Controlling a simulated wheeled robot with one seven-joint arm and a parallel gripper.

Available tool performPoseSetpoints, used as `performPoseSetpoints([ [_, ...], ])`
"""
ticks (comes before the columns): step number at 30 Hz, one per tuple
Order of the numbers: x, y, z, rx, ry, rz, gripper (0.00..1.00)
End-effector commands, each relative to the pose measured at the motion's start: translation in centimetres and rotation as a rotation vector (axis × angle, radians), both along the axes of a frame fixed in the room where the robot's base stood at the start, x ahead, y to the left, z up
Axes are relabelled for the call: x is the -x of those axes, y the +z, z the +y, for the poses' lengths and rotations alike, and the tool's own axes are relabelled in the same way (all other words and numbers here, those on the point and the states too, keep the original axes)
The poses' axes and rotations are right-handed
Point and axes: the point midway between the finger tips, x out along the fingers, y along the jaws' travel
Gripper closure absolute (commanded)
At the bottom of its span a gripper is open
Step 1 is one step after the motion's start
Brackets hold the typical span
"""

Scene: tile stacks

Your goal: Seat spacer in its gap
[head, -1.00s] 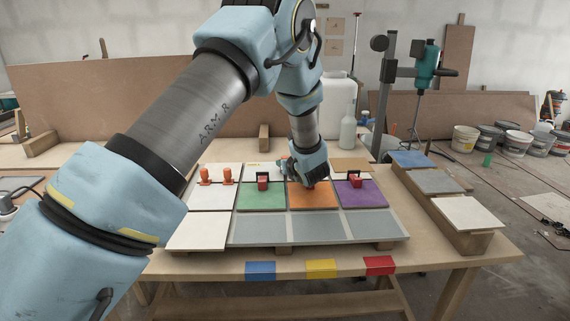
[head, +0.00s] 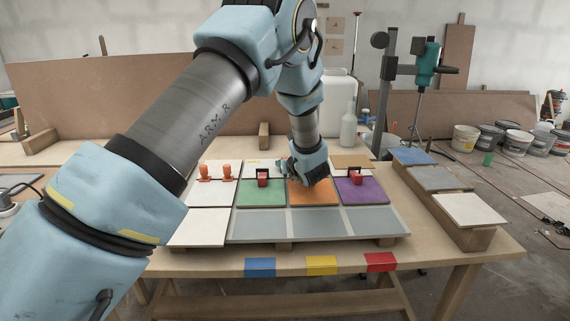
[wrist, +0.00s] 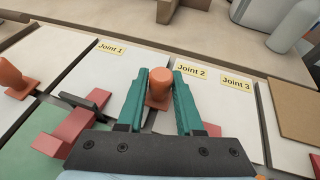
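An orange spacer with a rounded knob and flat foot (wrist: 160,84) is between the teal fingers of my gripper (wrist: 158,80). Both fingers lie close against the knob. Yellow labels Joint 1 (wrist: 110,48), Joint 2 (wrist: 191,70) and Joint 3 (wrist: 237,82) lie on the white tiles at the back. A narrow gap runs between the tiles near Joint 2. The spacer's foot is partly hidden by the fingers, so I cannot tell whether it is in a gap.
Two orange knobbed pieces (head: 205,173) stand on the white tile at left. Red blocks with dark clips stand on the green tile (head: 263,180) and the purple tile (head: 355,178). Loose tiles (head: 467,210) lie on wood blocks at right. Grey tiles (head: 262,226) in front are clear.

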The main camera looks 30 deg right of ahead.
Motion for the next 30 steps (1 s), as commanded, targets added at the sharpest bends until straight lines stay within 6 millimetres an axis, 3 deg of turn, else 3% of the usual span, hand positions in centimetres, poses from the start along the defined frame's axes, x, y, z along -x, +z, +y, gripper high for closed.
performPoseSetpoints([
  [1,0.0,0.0,0.0,0.0,0.0,0.0,0.58],
  [7,0.0,0.0,0.0,0.0,0.0,0.0,0.36],
  [17,0.3,0.1,0.0,0.0,-0.001,0.0,0.36],
  [30,2.6,1.1,0.4,-0.001,-0.001,0.0,0.36],
])
